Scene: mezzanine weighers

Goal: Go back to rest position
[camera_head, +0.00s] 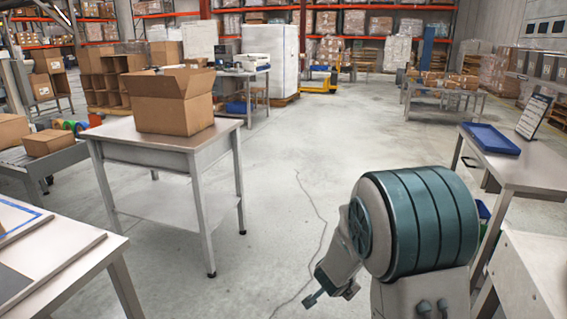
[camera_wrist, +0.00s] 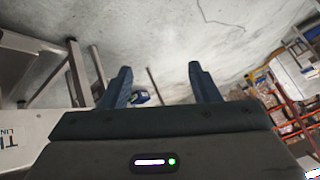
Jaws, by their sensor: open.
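In the head view my arm is folded at the lower right, and the gripper end (camera_head: 331,287) hangs low over the concrete floor. It holds nothing and touches nothing that I can see.
A table (camera_head: 150,205) bearing an open cardboard box (camera_head: 172,102) stands at the left. Another table (camera_head: 535,172) with a blue tray (camera_head: 490,139) stands close at the right. A workbench (camera_head: 75,268) edges in at the lower left. The floor (camera_head: 315,150) between is clear.

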